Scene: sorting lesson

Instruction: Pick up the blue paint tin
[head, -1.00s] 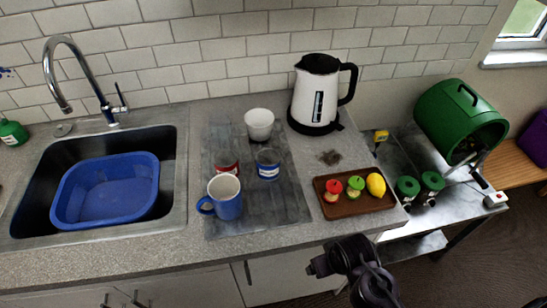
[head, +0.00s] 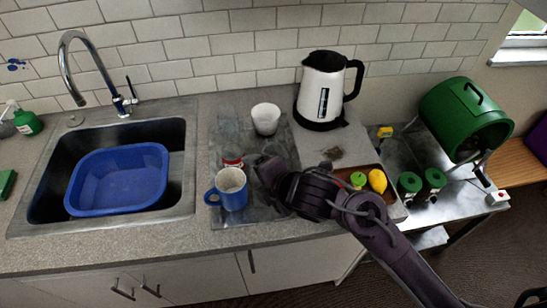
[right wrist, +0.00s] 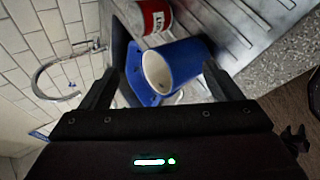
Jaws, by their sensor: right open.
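The blue paint tin does not show now; in the head view my right gripper (head: 263,168) covers the spot on the grey mat where it stood earlier. In the right wrist view the open fingers (right wrist: 170,60) frame the blue mug (right wrist: 172,68), which lies beyond them, and nothing is between them. In the head view the mug (head: 231,190) stands upright, left of the gripper, its handle to the left. A red tin (head: 232,160) stands behind the mug and also shows in the wrist view (right wrist: 153,15). My left gripper is not in view.
A white cup (head: 265,119) stands behind the gripper, with a kettle (head: 323,92) further right. A wooden tray (head: 394,203) with fruit is partly hidden by my right arm. The sink (head: 186,190) with a blue basin (head: 118,180) is at left.

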